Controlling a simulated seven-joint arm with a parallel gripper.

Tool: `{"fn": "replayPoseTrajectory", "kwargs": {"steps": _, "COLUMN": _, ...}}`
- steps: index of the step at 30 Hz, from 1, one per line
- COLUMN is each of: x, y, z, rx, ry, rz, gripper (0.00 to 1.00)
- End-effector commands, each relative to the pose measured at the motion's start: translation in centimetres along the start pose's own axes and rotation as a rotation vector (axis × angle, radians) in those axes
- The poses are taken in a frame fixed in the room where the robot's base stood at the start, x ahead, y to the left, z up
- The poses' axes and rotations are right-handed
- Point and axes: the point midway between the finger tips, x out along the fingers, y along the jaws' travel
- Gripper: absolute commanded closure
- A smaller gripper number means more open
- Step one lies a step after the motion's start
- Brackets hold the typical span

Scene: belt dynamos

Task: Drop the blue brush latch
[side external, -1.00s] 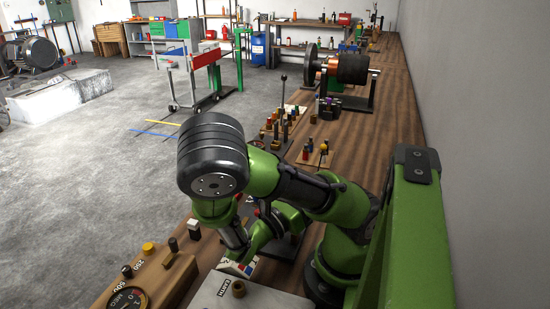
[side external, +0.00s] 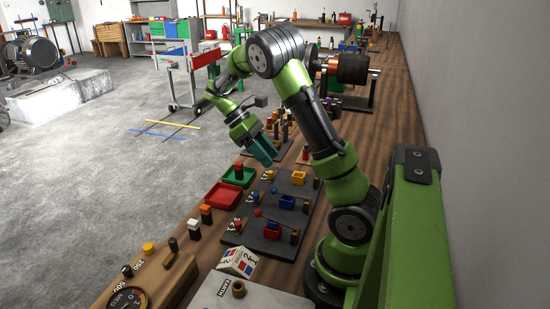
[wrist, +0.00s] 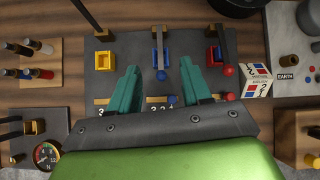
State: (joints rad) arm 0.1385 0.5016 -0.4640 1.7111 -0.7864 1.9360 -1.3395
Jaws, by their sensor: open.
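My gripper (side external: 264,152) hangs above the far end of a dark board in the side view. In the wrist view its teal fingers (wrist: 160,67) are apart with nothing held between them. The dark board (wrist: 130,75) carries a row of blocks with a lever at each. The middle block is blue (wrist: 160,56) and shows between the fingertips, beyond them; the blue block also shows in the side view (side external: 287,202). A small blue ball (wrist: 172,99) shows between the fingers. I cannot tell which part is the latch.
A red tray (side external: 222,196) and a green tray (side external: 239,176) stand left of the board. A white block with coloured squares (wrist: 257,81) stands beside the board in the wrist view. Several coloured pegs (wrist: 40,73) stand on the other side. Open floor lies left of the bench.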

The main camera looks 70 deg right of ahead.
Motion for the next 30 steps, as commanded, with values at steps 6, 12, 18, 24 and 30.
{"fn": "replayPoseTrajectory", "kwargs": {"steps": 6, "x": -7.6, "y": 2.1, "z": 0.0, "rx": -0.067, "ry": 0.288, "rz": -0.011, "gripper": 0.52}}
{"fn": "replayPoseTrajectory", "kwargs": {"steps": 12, "x": -7.3, "y": 1.6, "z": -0.4, "rx": -0.133, "ry": 0.303, "rz": -0.021, "gripper": 0.52}}
{"fn": "replayPoseTrajectory", "kwargs": {"steps": 18, "x": -4.0, "y": 1.4, "z": -1.4, "rx": -0.131, "ry": 0.299, "rz": -0.024, "gripper": 0.52}}
{"fn": "replayPoseTrajectory", "kwargs": {"steps": 24, "x": 0.2, "y": 1.2, "z": -2.7, "rx": -0.129, "ry": 0.299, "rz": -0.024, "gripper": 0.52}}
{"fn": "replayPoseTrajectory", "kwargs": {"steps": 30, "x": 4.3, "y": 1.1, "z": -4.0, "rx": -0.129, "ry": 0.298, "rz": -0.023, "gripper": 0.52}}
